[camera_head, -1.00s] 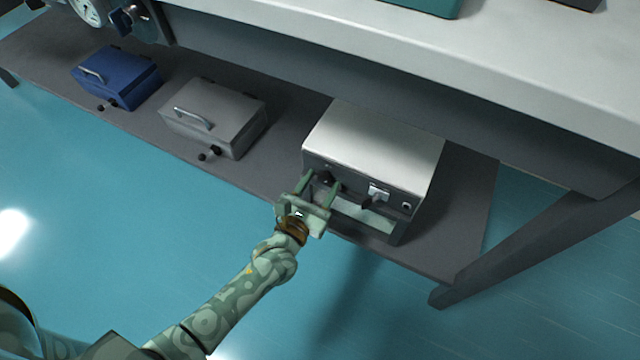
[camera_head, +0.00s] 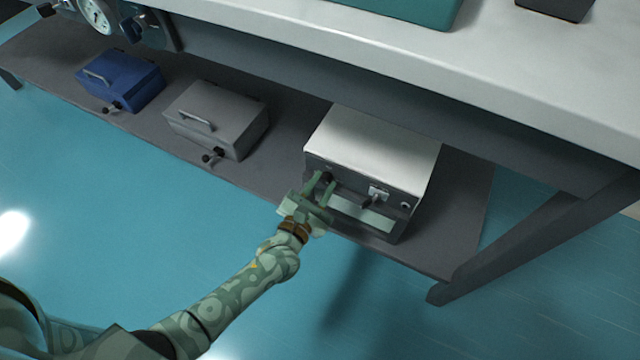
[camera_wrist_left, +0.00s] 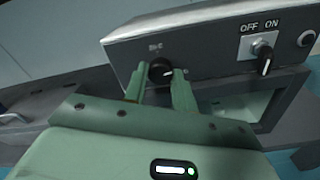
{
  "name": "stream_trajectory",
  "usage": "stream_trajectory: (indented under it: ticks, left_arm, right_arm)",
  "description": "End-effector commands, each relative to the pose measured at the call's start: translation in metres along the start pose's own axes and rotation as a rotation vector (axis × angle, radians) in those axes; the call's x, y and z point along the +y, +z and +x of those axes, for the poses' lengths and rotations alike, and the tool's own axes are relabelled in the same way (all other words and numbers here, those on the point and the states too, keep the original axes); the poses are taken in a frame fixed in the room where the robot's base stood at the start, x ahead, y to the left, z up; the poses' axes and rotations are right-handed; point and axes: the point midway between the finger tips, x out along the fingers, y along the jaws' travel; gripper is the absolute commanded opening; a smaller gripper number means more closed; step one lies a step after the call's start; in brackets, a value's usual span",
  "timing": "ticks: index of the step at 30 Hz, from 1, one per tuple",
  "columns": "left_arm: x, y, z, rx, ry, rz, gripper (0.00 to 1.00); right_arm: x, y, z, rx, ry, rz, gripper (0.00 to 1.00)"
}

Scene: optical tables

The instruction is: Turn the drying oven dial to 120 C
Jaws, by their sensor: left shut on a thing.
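The drying oven (camera_head: 378,143) is a white-topped box with a dark front panel and a window, on the lower shelf. Its black dial (camera_wrist_left: 160,71) is at the panel's left in the left wrist view, with small marks above it too small to read. My left gripper (camera_head: 324,181) is at the oven's front; in the left wrist view its green fingers (camera_wrist_left: 157,86) stand either side of the dial, shut on it. The fingers partly hide the dial in the head view. The right gripper is not in view.
A grey box (camera_head: 217,118) and a blue box (camera_head: 121,79) stand left on the shelf.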

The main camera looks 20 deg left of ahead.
Motion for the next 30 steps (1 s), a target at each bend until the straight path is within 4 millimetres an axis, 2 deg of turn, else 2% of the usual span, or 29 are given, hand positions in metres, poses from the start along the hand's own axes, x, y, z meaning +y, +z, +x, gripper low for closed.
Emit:
stream_trajectory:
  ticks: [12,30]
  left_arm:
    - [0.001,0.000,-0.001,0.001,-0.002,0.394,0.04]
    - [0.001,0.000,-0.001,0.003,-0.004,0.963,0.04]
  right_arm:
    - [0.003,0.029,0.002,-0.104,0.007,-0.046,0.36]
    - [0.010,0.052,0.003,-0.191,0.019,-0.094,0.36]
